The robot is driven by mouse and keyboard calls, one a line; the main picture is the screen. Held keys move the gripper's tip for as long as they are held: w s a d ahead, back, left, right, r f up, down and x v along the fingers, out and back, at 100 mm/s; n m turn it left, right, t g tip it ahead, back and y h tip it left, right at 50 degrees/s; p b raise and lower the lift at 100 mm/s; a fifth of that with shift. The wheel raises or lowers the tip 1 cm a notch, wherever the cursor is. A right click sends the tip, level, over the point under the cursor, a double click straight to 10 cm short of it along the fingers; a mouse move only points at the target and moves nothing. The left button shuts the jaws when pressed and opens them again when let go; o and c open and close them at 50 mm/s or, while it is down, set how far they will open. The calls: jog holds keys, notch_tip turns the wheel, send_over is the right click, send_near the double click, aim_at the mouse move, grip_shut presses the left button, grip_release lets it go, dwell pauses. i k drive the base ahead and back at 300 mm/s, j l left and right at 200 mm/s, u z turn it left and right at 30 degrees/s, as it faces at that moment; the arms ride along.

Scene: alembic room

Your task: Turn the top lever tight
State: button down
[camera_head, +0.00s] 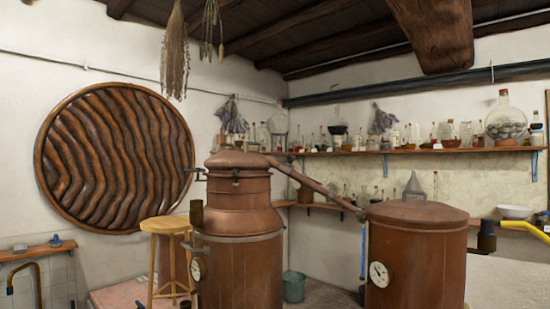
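The copper alembic still (238,265) stands in the middle of the camera_head view, with a domed lid (237,160) on top. A thin dark lever (194,170) sticks out to the left at the lid's seam. A small dark fitting (236,176) shows at the front of the same seam. I cannot tell how tight either one is. A sloping copper pipe (312,184) runs from the lid down to a second copper vessel (416,255) at the right. My gripper is not in view.
A wooden stool (168,226) stands left of the still, and a bucket (294,285) sits on the floor behind it. Shelves with bottles (420,151) line the back wall. A yellow pipe (526,230) lies at the right. Dried herbs (175,55) hang above.

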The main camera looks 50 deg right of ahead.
aim_at(290, 159)
jog(key=k+z, duration=0.1)
jog(key=z, duration=0.25)
jog(key=l+z, duration=0.1)
jog(key=z, duration=0.25)
jog(key=k+l+z, duration=0.15)
jog(key=z, duration=0.2)
